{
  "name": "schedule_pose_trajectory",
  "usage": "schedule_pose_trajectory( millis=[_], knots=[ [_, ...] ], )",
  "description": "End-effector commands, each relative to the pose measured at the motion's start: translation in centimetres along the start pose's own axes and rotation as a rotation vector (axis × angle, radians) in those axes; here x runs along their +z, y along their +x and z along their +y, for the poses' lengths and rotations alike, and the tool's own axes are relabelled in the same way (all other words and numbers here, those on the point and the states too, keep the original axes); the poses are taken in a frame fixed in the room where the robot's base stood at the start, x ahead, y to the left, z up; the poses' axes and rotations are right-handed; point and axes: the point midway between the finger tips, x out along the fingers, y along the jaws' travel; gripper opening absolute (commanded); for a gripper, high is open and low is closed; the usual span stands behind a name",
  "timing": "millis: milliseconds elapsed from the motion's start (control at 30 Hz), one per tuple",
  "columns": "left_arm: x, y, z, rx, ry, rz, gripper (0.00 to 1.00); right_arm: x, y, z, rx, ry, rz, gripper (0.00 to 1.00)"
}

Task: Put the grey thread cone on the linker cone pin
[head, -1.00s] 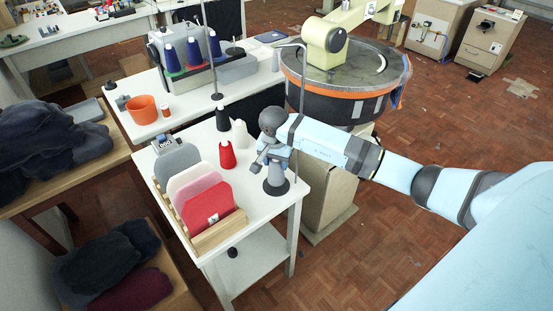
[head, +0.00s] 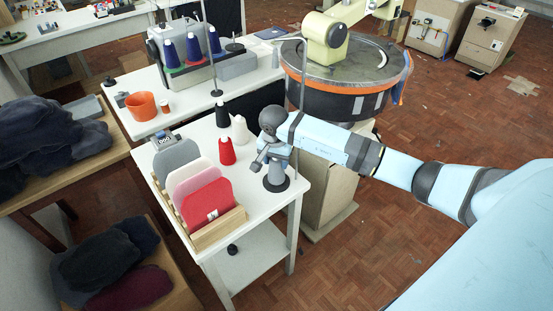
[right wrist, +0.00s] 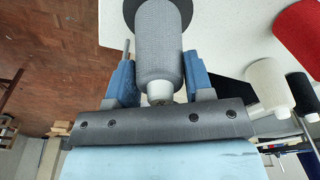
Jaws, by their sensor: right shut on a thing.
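The grey thread cone (head: 275,171) is at the right corner of the white table, upright, wide end down. It also shows in the right wrist view (right wrist: 163,45), its pale narrow tip towards my wrist. My right gripper (head: 265,158) is shut on it, with a blue finger on each side of the cone in the right wrist view (right wrist: 158,75). A dark round disc (head: 277,186), likely the base of the cone pin, lies under the cone's wide end. Any pin is hidden, and I cannot tell whether cone and disc touch. My left gripper is not in view.
Red (head: 226,151), white (head: 240,130) and black (head: 222,117) cones stand left of my gripper. A wooden rack (head: 218,228) with coloured panels is at the table's front. A thin pole (head: 301,80) rises close by my arm. The round linker (head: 345,95) stands behind.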

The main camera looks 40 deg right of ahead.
Motion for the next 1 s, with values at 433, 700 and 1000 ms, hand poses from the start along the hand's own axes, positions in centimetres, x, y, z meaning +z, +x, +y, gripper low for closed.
schedule_pose_trajectory(
  millis=[433, 700, 1000],
  knots=[
    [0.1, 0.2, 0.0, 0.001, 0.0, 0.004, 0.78, 0.1, 0.6, 0.0, 0.0, 0.0, 0.0, 0.59],
    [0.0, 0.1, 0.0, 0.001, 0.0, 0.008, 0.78, 0.1, 0.6, 0.0, 0.0, 0.0, 0.0, 0.77],
    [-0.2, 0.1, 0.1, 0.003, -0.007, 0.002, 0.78, -0.1, -1.5, -0.1, -0.004, -0.001, 0.003, 0.77]
  ],
)
